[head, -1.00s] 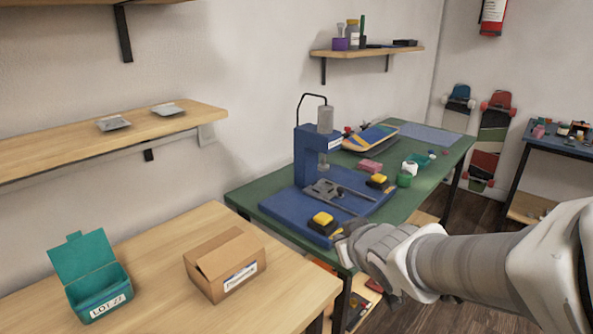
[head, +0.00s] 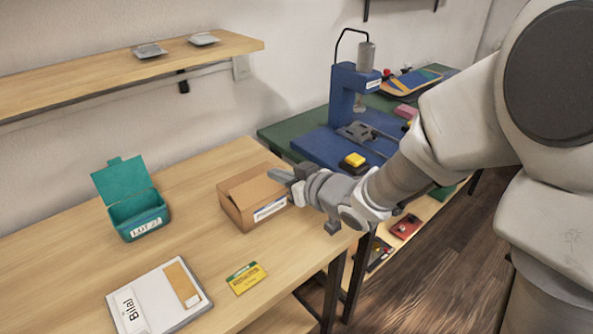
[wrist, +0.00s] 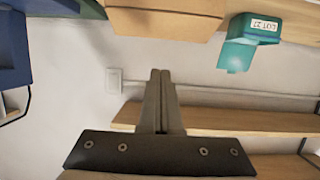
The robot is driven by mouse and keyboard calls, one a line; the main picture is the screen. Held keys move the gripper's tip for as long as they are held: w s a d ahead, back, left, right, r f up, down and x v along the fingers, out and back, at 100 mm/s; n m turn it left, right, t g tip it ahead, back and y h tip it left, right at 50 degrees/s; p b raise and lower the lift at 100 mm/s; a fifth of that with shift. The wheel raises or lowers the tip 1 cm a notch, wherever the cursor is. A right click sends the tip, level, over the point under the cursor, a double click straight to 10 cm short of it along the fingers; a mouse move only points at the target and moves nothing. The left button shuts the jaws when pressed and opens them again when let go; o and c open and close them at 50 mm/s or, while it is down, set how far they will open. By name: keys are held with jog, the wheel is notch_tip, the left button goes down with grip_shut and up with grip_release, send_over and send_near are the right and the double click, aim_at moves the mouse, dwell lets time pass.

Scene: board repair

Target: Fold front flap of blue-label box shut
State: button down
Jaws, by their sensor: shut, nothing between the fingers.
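The cardboard box (head: 236,208) sits on the wooden table, with a white and blue label (head: 270,210) on its front side. Its top looks partly open at the left, with a flap (head: 258,190) lying over much of the top; I cannot tell which flap is the front one. In the wrist view the box (wrist: 165,20) fills the top middle, upside down. My gripper (head: 275,174) is at the box's right back top edge in the head view; I cannot tell whether it touches. In the wrist view its fingers (wrist: 160,72) are together and empty.
A teal box (head: 140,208) with its lid open stands to the left. A clipboard (head: 150,315) and a yellow-green card (head: 246,278) lie in front. A blue press (head: 345,105) stands on the bench behind at right. A wooden shelf (head: 130,75) hangs on the wall.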

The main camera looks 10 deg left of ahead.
aim_at(267, 191)
jog(key=shift+w+a+f+b, duration=0.4)
jog(key=shift+w+a+f, duration=0.2)
jog(key=shift+f, duration=0.2)
jog(key=shift+w+a+f+b, duration=0.35)
jog(key=shift+w+a+f, duration=0.2)
jog(key=shift+a+f, duration=0.2)
jog(key=shift+w+a+f+b, duration=0.4)
jog(key=shift+w+a+f, duration=0.2)
jog(key=shift+f, duration=0.25)
